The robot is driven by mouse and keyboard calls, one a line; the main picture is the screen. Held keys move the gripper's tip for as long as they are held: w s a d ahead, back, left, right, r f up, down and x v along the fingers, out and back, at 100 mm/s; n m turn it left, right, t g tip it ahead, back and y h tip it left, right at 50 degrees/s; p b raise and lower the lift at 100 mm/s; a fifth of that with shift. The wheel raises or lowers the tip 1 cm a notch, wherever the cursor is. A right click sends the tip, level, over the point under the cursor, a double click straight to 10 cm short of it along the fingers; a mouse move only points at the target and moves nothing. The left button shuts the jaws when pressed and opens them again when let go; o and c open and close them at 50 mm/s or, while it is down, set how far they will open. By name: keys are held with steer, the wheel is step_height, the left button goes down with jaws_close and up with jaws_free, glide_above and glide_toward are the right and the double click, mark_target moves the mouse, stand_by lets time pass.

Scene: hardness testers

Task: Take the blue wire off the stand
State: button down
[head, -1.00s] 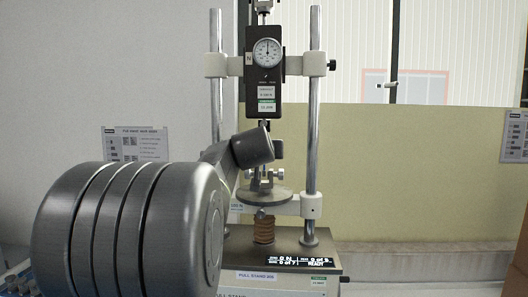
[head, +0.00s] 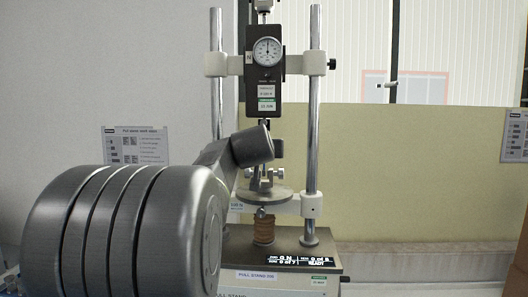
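The pull stand (head: 313,125) stands ahead of me, with two upright posts and a dark force gauge (head: 265,88) with a round dial between them. Below the gauge are a metal clamp with thumb screws (head: 268,178) and a round plate (head: 265,195). I cannot make out a blue wire on it. My arm fills the lower left and crosses in front of the stand's left side, its wrist joint just left of the space under the gauge. My gripper's fingers cannot be made out. A small dark block (head: 279,149) shows beside the wrist, and I cannot tell what it belongs to.
A coppery ribbed column (head: 264,230) is under the plate. The space right of the stand looks clear.

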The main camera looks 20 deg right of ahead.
steer(key=shift+f+b+v, duration=0.2)
steer(key=shift+b+v, duration=0.4)
steer(key=shift+v, duration=0.5)
steer(key=shift+f+b+v, duration=0.2)
steer(key=shift+b+v, duration=0.35)
steer(key=shift+v, duration=0.55)
stand_by(1.5)
steer(key=shift+f+b+v, duration=0.2)
steer(key=shift+b+v, duration=0.15)
steer(key=shift+v, duration=0.6)
steer(key=shift+f+b+v, duration=0.15)
steer(key=shift+b+v, duration=0.2)
steer(key=shift+v, duration=0.6)
steer(key=shift+f+b+v, duration=0.2)
steer(key=shift+b+v, duration=0.15)
steer(key=shift+v, duration=0.6)
steer(key=shift+s, duration=0.1)
